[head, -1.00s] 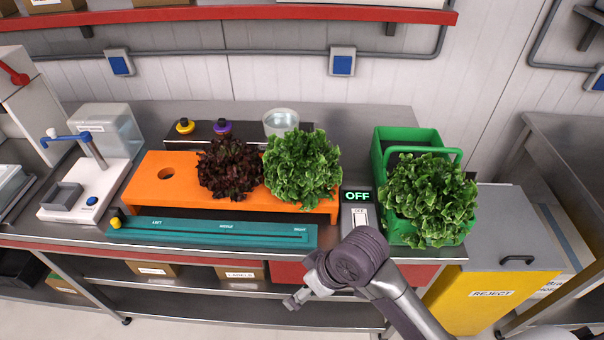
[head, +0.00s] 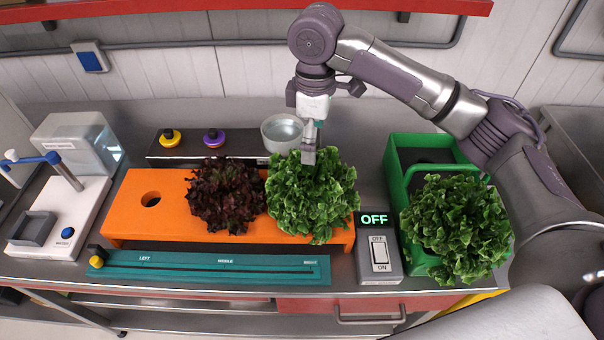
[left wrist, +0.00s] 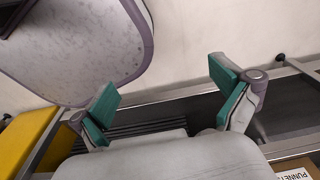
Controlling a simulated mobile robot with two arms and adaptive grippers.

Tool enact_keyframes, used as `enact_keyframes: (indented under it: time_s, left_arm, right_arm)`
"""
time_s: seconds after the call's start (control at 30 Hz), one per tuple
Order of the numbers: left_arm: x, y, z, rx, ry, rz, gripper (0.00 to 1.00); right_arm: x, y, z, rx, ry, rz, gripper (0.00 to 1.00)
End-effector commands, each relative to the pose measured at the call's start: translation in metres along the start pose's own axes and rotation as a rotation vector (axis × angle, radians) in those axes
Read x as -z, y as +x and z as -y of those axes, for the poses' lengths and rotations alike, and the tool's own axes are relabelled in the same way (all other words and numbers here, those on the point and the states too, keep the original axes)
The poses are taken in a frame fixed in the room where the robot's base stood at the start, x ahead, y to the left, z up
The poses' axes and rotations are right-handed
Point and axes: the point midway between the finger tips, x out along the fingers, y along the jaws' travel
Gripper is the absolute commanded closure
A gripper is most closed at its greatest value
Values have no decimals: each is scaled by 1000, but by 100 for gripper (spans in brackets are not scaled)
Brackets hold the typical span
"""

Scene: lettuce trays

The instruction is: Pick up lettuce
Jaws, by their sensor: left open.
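A green lettuce (head: 312,205) sits at the right end of the orange rack (head: 255,232). A dark red lettuce (head: 226,196) sits left of it on the rack, and the rack's left hole is empty. Another green lettuce (head: 455,225) sits in the green crate (head: 395,172). My right gripper (head: 309,158) points down at the top of the rack's green lettuce. Its fingertips reach the leaves, and I cannot tell whether they grip. My left gripper (left wrist: 168,98) shows only in the left wrist view, open and empty, low near a shelf and away from the lettuces.
A teal slider rail (head: 210,269) lies along the front, beside a switch box (head: 379,252) reading OFF. A dispenser (head: 75,190) is at left. A yellow bin (left wrist: 25,135) shows in the left wrist view.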

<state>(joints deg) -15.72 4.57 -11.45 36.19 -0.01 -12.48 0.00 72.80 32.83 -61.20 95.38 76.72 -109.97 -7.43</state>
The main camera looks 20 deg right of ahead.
Motion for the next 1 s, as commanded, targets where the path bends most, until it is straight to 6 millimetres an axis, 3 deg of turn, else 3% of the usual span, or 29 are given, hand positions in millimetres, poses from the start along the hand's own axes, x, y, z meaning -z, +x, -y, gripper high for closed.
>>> enact_keyframes:
  time_s: [0.07, 0.13, 0.37, 0.47, 0.57, 0.8, 1.0]
  left_arm:
    - [10, -1, 2, 3, 0, -12, 0]
    - [7, -3, 2, 2, 0, -9, 0]
    - [-47, -14, -7, -9, 0, 72, 0]
    - [-57, -17, -9, -11, 0, 86, 0]
    - [-48, -16, -8, -9, 0, 74, 0]
    - [-5, -26, -1, -2, 0, 10, 0]
    - [-14, -32, -2, -4, 0, 25, 0]
  right_arm:
    - [-1, 3, -1, 1, 1, 4, 3]
    - [-2, 13, 0, 3, 1, 6, 3]
    - [-1, 58, 0, 3, 2, 5, 3]
    - [0, 72, 0, 1, 2, 2, 3]
    - [0, 81, 0, 0, 1, 2, 3]
    - [3, 102, 6, 2, 1, 4, 3]
    - [5, 130, 8, 0, 1, 2, 3]
